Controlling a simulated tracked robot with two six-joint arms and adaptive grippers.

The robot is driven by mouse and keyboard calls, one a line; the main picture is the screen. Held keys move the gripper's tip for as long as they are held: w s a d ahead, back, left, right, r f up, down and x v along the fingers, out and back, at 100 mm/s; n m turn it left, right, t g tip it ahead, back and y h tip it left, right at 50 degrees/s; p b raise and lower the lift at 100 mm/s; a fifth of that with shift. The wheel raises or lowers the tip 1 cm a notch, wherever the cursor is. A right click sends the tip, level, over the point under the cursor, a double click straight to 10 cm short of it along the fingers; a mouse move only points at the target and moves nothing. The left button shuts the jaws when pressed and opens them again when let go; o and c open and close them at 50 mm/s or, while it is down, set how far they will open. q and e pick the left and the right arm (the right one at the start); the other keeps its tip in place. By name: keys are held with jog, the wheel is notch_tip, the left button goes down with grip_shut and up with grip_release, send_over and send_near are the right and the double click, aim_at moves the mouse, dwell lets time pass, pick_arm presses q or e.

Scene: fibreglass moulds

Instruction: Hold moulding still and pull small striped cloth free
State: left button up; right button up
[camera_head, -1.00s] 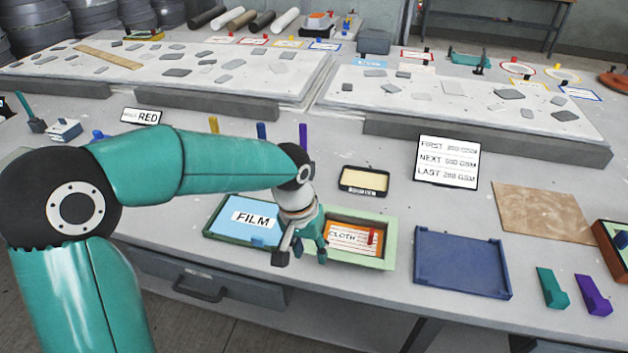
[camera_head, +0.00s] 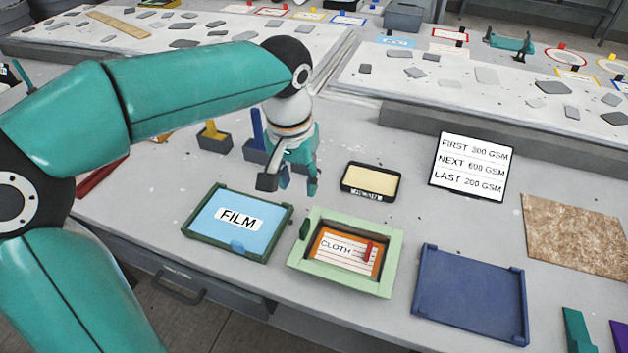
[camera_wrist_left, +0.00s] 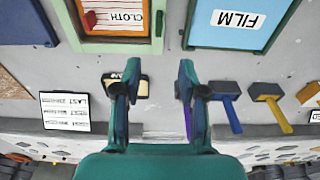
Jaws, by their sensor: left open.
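A pale green moulding (camera_head: 335,276) with an orange inner edge lies on the bench. Inside it is a small white cloth (camera_head: 335,246) with thin stripes, marked CLOTH, with a red tab (camera_head: 369,252) upright at its right. A dark green block (camera_head: 304,229) sits at the moulding's left side. My left gripper (camera_head: 298,187) is open and empty above the bench behind the moulding, apart from it. The left wrist view shows its two spread fingers (camera_wrist_left: 159,74), with the moulding (camera_wrist_left: 108,47) and cloth (camera_wrist_left: 118,18) at the top edge. My right gripper is out of view.
A blue FILM tray (camera_head: 192,230) is left of the moulding, an empty dark blue tray (camera_head: 470,295) right. A small cream-topped black box (camera_head: 369,180) lies behind, beside a sign (camera_head: 470,165).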

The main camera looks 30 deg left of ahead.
aim_at(305, 225)
pick_arm(q)
jog(key=f, duration=0.5)
jog(key=w+f, duration=0.1)
jog(key=f, duration=0.5)
jog(key=w+f, duration=0.1)
jog(key=f, duration=0.4)
jog(key=shift+a+f+b, duration=0.15)
jog(key=shift+f+b, duration=0.1)
jog(key=shift+b, duration=0.15)
grip_shut()
dwell(0.4)
